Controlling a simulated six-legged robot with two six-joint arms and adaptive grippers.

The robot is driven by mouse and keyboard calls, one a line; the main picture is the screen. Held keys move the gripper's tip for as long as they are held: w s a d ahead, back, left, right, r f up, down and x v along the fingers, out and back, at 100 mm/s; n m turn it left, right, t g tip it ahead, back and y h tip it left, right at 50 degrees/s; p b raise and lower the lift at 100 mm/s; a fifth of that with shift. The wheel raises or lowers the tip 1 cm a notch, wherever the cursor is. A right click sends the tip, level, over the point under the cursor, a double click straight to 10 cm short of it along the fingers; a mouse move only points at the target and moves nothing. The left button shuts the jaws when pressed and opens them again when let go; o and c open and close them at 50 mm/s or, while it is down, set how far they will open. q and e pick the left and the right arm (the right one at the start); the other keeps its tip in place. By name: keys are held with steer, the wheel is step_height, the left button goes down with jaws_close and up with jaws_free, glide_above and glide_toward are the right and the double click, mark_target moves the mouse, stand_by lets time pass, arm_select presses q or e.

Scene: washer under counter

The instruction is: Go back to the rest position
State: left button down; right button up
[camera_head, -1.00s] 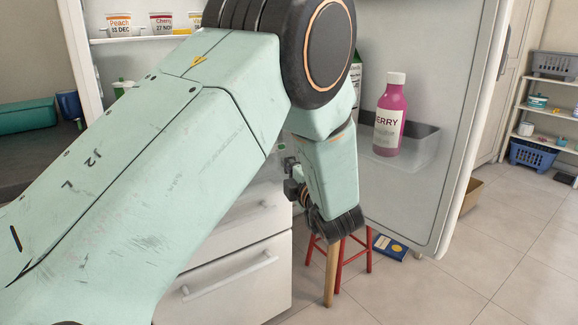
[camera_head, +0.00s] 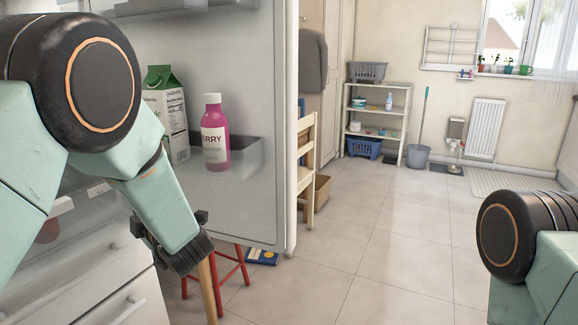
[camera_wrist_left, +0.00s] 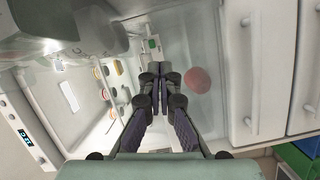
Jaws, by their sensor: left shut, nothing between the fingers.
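My left arm comes in from the left in the head view and bends down in front of the open fridge (camera_head: 115,285). Its dark wrist end is by the inner side of the fridge door; the fingers are not clear there. In the left wrist view my left gripper (camera_wrist_left: 157,88) is shut, its fingertips together with nothing between them. It faces the fridge inside. A reddish round thing (camera_wrist_left: 196,80) lies behind a clear drawer front, right of the fingertips. My right arm shows at the right edge of the head view; its gripper is out of view.
The open fridge door (camera_head: 262,80) holds a pink bottle (camera_head: 215,140) and a green-topped carton (camera_head: 168,115). A red-legged stool (camera_head: 238,268) stands below, close to my left wrist. A wooden chair (camera_head: 306,155) is behind the door. The tiled floor (camera_head: 400,230) right of it is clear.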

arm_select(q)
steer(key=s+d+f+m+g+h+p, duration=0.1)
steer(key=s+d+f+m+h, duration=0.2)
steer(key=s+f+m, duration=0.35)
steer(key=s+d+f+m+g+h, duration=0.2)
steer(key=s+d+f+m+h, duration=0.15)
steer(key=f+m, duration=0.45)
steer(key=s+d+f+m+g+h+p, duration=0.1)
steer(key=s+d+f+m+h, duration=0.35)
steer(key=f, duration=0.45)
steer(key=s+d+f+m+g+h+p, duration=0.1)
steer(key=s+f+m+g, duration=0.2)
steer(key=s, duration=1.1)
steer(key=s+d+f+m+g+h+p, duration=0.1)
steer(key=s+f+g, duration=0.3)
steer(key=s, duration=1.1)
steer(key=shift+m+p, duration=0.45)
steer(key=shift+m, duration=0.45)
